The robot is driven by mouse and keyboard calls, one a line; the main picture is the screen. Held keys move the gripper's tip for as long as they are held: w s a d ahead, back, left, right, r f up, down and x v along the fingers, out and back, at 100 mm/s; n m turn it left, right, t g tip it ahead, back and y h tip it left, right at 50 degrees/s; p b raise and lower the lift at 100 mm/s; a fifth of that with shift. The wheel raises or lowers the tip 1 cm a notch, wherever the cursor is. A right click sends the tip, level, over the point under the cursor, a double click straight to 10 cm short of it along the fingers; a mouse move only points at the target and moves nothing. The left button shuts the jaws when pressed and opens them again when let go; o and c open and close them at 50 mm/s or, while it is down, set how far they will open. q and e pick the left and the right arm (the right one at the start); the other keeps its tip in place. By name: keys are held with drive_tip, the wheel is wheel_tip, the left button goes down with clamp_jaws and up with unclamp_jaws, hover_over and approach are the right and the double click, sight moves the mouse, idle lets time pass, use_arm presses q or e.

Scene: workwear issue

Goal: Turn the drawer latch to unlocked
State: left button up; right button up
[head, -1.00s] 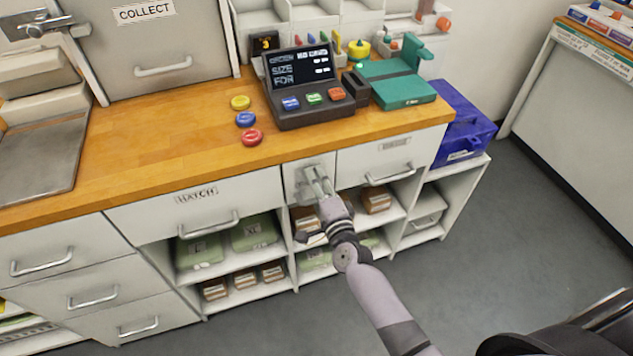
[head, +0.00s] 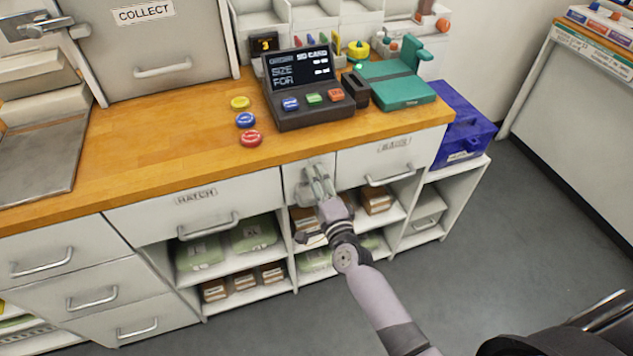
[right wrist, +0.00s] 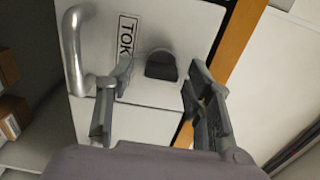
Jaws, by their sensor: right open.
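The drawer latch is a small dark knob (right wrist: 162,66) on a pale panel in the right wrist view. My right gripper (right wrist: 159,76) is open, with one finger on each side of the knob. I cannot tell whether the fingers touch it. In the head view my right gripper (head: 318,180) is at the narrow panel (head: 294,188) between two drawers, under the counter edge. The gripper hides the latch there, and its turned position is hard to tell. My left gripper is not in view.
A drawer labelled HATCH (head: 150,212) is left of the panel, and another drawer (head: 360,160) with a bar handle is right of it. Both look closed. Open shelves (head: 255,292) with packs lie below. A terminal (head: 312,118) and colored discs stand on the wooden counter (head: 170,150).

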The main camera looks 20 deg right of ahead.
drive_tip(key=shift+s, duration=0.1)
drive_tip(key=s, duration=1.2)
drive_tip(key=shift+d, duration=0.2)
drive_tip(key=shift+w, duration=0.1)
drive_tip(key=s+f+n+g, duration=0.3)
drive_tip(key=s+f+n, duration=0.1)
drive_tip(key=f, duration=0.6)
drive_tip(key=s+a+f+n+g+y, duration=0.1)
drive_tip(key=s+f+n+g, duration=0.2)
drive_tip(key=f, duration=0.7)
drive_tip(key=s+f+n+g, duration=0.2)
drive_tip(key=s+f+n, duration=0.25)
drive_tip(key=f, duration=0.55)
drive_tip(key=s+d+f+n+g, duration=0.2)
drive_tip(key=s+f, duration=0.3)
drive_tip(key=s, duration=0.4)
drive_tip(key=s+d+f+n+g+h, duration=0.1)
drive_tip(key=s+f+n+g, duration=0.3)
drive_tip(key=s, duration=0.5)
drive_tip(key=s+d+f+n+g, duration=0.3)
drive_tip(key=s+f, duration=0.4)
drive_tip(key=s, duration=0.2)
drive_tip(key=shift+s+d+f+h, duration=0.3)
drive_tip(key=shift+s+d, duration=0.05)
drive_tip(key=shift+s, duration=0.05)
drive_tip(key=shift+c, duration=0.5)
